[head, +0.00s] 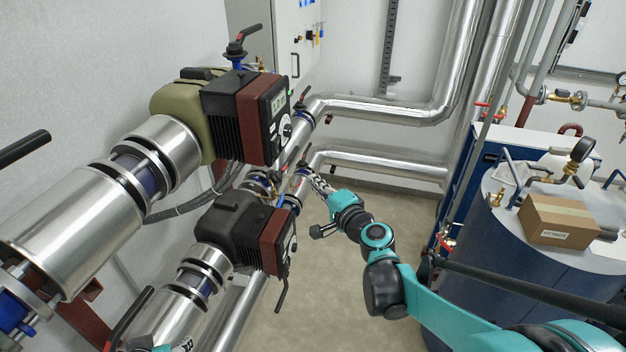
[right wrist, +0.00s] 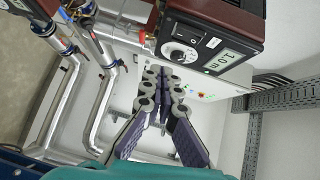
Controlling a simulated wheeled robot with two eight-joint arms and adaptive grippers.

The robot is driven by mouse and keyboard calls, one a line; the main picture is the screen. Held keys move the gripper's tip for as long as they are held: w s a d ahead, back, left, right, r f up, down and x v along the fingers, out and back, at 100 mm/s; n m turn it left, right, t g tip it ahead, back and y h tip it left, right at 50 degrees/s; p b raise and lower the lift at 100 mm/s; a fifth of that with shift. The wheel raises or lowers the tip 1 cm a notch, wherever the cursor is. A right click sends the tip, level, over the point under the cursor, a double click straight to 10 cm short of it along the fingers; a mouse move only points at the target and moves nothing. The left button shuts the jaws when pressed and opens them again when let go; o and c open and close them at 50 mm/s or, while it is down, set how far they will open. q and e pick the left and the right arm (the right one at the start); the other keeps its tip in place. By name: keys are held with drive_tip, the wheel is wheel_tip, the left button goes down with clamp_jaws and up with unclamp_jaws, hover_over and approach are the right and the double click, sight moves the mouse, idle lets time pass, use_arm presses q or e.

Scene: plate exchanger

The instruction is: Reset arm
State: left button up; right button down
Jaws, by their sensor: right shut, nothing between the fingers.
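My right arm comes in from the right in the head view, and its teal wrist ends at my right gripper (head: 318,184), beside the lower pipe and the lower pump. In the right wrist view the fingers of my right gripper (right wrist: 161,78) meet at the tips, shut with nothing between them. They point toward a white cabinet (right wrist: 208,89) behind. A small teal piece with a black-and-white part shows at the bottom left edge of the head view, seemingly my left gripper (head: 180,346); its fingertips cannot be made out.
An upper pump (head: 242,112) and a lower pump (head: 246,232) sit on silver pipes at left, with protruding valve handles. A blue tank (head: 555,270) carrying a cardboard box (head: 558,220) stands at right. Open floor (head: 335,300) lies between. The upper pump's display (right wrist: 228,57) is close to my right gripper's camera.

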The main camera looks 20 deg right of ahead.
drive_tip(key=s+a+f+n+g+b, duration=0.2)
drive_tip(key=s+a+f+n+b, duration=0.15)
drive_tip(key=f+b, duration=0.35)
drive_tip(key=s+a+f+n+g+y+b, duration=0.1)
drive_tip(key=s+a+f+n+g+b, duration=0.15)
drive_tip(key=s+f+b, duration=0.4)
drive_tip(key=s+a+f+n+g+b, duration=0.1)
drive_tip(key=s+a+f+n+b, duration=0.2)
drive_tip(key=f, duration=0.6)
drive_tip(key=s+d+f+n+g+h+b, duration=0.2)
drive_tip(key=s+f+b, duration=0.4)
drive_tip(key=f, duration=0.3)
drive_tip(key=s+d+f+n+g+h+b, duration=0.2)
drive_tip(key=s+f+b, duration=0.3)
drive_tip(key=f, duration=0.4)
drive_tip(key=shift+s+d+n+b, duration=0.35)
drive_tip(key=shift+s+d+n, duration=0.5)
drive_tip(key=shift+s+n, duration=0.05)
idle(0.4)
